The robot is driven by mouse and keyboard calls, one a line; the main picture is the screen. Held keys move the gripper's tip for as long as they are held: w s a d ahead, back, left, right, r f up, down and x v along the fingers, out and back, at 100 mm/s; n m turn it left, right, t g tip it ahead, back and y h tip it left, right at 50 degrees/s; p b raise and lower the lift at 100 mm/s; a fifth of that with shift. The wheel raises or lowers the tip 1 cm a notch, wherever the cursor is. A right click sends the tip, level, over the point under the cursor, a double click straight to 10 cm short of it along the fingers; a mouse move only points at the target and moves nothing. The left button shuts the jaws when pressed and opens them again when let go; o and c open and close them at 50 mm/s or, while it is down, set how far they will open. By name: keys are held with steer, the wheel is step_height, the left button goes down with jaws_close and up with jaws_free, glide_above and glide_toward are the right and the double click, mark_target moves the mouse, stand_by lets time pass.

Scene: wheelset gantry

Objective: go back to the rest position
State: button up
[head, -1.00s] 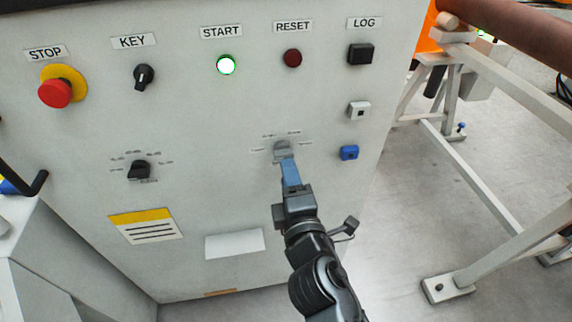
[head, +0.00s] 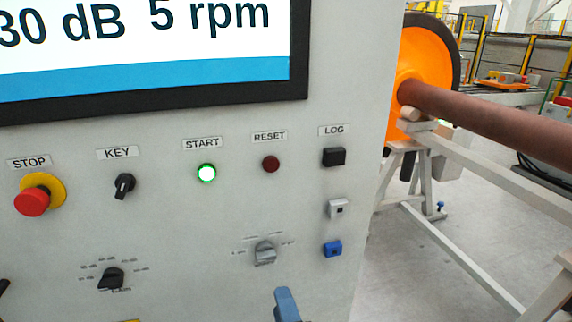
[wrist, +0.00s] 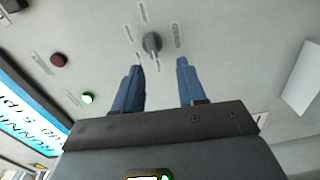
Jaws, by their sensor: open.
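My gripper (head: 287,305) shows only as a blue fingertip at the bottom edge of the head view. In the wrist view my gripper (wrist: 161,84) has its two blue fingers apart with nothing between them. The grey rotary knob (head: 265,253) on the panel is just above the fingertip in the head view. In the wrist view the knob (wrist: 152,42) lies beyond the fingertips, with a gap to them. The rest of my arm is out of the head view.
The cabinet panel (head: 180,235) carries a red stop button (head: 33,199), a key switch (head: 124,186), a lit green start button (head: 206,173), a red reset button (head: 271,164) and a black knob (head: 111,278). A screen (head: 150,50) reads 5 rpm. A wheelset (head: 480,118) stands right on a frame.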

steer(key=s+d+f+m+g+h, duration=0.1)
steer(key=s+d+f+m, duration=0.1)
steer(key=s+d+m, duration=0.55)
steer(key=s+d+f+m+g+h, duration=0.1)
steer(key=s+d+f+m, duration=0.3)
steer(key=s, duration=0.7)
steer(key=s+d+r+m+h, duration=0.1)
steer(key=s+d+r+m, duration=0.3)
steer(key=s, duration=0.5)
steer(key=s+d+r+m+h, duration=0.2)
steer(key=s+d+r+m, duration=0.3)
steer(key=s, duration=0.4)
steer(key=shift+d+r, duration=0.8)
steer(key=shift+r, duration=0.15)
